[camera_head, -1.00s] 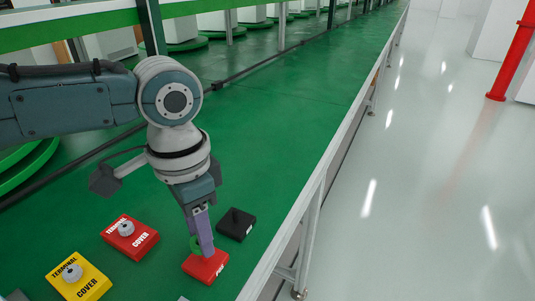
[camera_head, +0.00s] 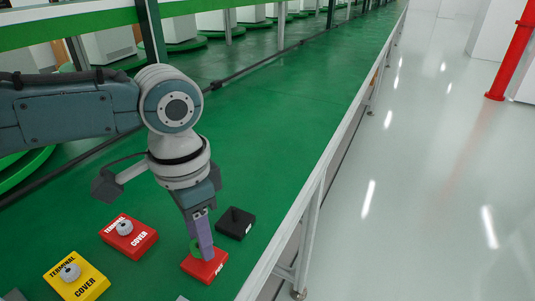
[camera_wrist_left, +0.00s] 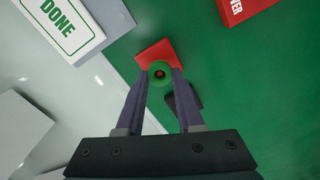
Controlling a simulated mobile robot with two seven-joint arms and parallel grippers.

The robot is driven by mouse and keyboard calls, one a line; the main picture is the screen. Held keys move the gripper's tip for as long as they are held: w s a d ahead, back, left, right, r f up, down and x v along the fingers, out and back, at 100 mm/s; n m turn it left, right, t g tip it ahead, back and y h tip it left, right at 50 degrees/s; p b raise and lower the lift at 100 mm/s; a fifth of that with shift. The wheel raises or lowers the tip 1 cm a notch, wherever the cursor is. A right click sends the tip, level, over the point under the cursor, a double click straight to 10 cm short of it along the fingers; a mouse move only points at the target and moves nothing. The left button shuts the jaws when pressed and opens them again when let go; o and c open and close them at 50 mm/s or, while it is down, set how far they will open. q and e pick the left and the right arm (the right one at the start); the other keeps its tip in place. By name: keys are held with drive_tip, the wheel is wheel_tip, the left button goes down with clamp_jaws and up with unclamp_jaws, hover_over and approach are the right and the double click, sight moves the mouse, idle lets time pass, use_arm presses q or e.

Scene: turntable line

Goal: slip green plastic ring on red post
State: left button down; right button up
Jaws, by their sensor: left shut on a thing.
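The green plastic ring (camera_wrist_left: 160,73) is between the fingertips of my left gripper (camera_wrist_left: 161,78), which is shut on it. In the head view the ring (camera_head: 196,246) shows as a green edge beside the purple fingers of the left gripper (camera_head: 204,250). The red base block of the post (camera_head: 205,266) lies directly under the fingertips. In the left wrist view the red base (camera_wrist_left: 155,52) shows behind the ring, and something red shows through the ring's hole. I cannot tell whether the ring is around the post. My right gripper is not in view.
A black block with a short peg (camera_head: 236,223) stands just behind the red base. A red terminal cover (camera_head: 130,237) and a yellow one (camera_head: 77,276) lie to the left. A white DONE box (camera_wrist_left: 65,25) shows in the wrist view. The green belt (camera_head: 290,110) beyond is clear.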

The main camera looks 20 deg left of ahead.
use_arm(q)
drive_tip(key=shift+f+b, duration=0.6)
drive_tip(key=shift+f, duration=0.45)
idle(0.5)
drive_tip(key=shift+c, duration=0.3)
unclamp_jaws()
idle(0.4)
drive_tip(key=shift+r+p, duration=3.8)
drive_tip(key=shift+p, duration=0.5)
